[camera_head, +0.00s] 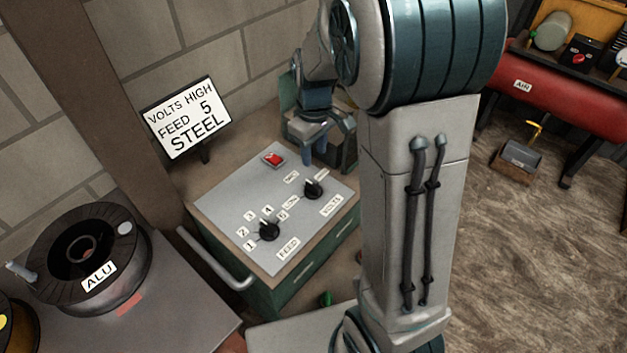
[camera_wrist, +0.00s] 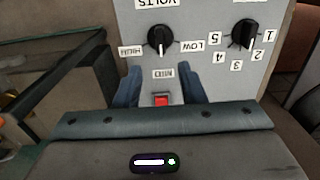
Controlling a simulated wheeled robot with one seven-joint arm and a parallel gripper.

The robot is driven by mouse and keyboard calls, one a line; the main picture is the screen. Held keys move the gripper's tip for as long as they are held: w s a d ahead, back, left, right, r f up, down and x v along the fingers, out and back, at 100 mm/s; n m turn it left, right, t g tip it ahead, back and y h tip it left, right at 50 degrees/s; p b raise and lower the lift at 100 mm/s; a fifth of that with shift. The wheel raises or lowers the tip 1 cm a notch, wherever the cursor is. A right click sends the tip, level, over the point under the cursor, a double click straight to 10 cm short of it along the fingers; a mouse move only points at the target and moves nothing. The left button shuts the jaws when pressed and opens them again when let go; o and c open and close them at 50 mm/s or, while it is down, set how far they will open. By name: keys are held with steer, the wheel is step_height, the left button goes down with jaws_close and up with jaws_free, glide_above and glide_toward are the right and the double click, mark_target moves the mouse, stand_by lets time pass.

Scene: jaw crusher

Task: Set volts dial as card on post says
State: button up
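The card on the post (camera_head: 187,117) reads "VOLTS HIGH, FEED 5, STEEL". The volts dial (camera_head: 313,188) is a black knob on the right of the grey control panel (camera_head: 232,198). In the wrist view the panel is upside down; the volts dial (camera_wrist: 160,40) has HIGH at left, MID below and LOW at right, and its white mark appears to point down towards MID. My gripper (camera_head: 320,152) is over the panel's back edge, apart from the dial. In the wrist view its blue fingers (camera_wrist: 161,88) stand apart with nothing held between them.
The feed dial (camera_head: 269,230) sits left of the volts dial, labelled 1 to 5. A red button (camera_head: 273,159) is at the panel's back; it shows between my fingers in the wrist view. An ALU spool (camera_head: 98,272) stands at left. A bent metal handle (camera_head: 218,262) edges the cabinet.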

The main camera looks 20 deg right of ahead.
mark_target(314, 185)
step_height(314, 185, down, 12)
steer(key=shift+r, duration=0.25)
steer(key=shift+c, duration=0.3)
jaws_close()
